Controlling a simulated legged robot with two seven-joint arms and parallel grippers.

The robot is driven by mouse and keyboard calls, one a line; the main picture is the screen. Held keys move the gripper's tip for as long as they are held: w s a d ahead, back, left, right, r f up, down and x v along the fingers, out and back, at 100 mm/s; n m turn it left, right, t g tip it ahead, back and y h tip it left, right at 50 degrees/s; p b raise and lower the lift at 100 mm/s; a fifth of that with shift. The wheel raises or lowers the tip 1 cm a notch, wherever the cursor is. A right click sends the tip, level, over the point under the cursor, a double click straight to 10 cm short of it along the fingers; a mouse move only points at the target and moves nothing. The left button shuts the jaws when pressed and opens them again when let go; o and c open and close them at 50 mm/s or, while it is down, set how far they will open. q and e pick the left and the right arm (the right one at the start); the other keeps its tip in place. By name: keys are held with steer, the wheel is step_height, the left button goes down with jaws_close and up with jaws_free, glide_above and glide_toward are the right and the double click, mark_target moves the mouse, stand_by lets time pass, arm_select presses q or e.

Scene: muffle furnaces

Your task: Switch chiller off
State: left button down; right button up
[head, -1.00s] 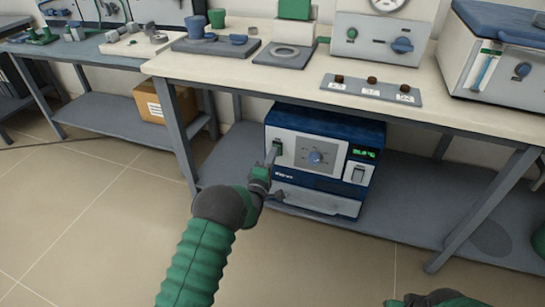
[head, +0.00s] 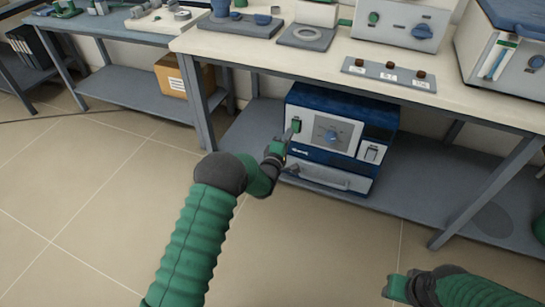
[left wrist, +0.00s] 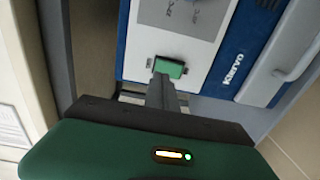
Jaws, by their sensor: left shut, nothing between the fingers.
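The small display (head: 373,139) at the right looks dark. My left gripper (head: 288,138) is shut and empty, its tips at or just beside the switch. In the left wrist view the shut fingers (left wrist: 162,88) reach the lower edge of the green switch (left wrist: 171,67); contact is hard to judge. My right gripper (head: 397,288) is low at right, away from the chiller.
The bench top (head: 290,62) above carries instruments and a strip with several knobs (head: 389,73). A bench leg (head: 200,110) stands left of the chiller. A cardboard box (head: 182,78) sits on the neighbouring shelf. The floor in front is clear.

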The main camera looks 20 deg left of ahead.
arm_select(q)
steer(key=s+p, duration=0.4)
steer(key=s, duration=0.6)
steer(key=shift+a+r, duration=0.2)
steer(key=shift+a, duration=0.05)
steer(key=shift+d, duration=0.15)
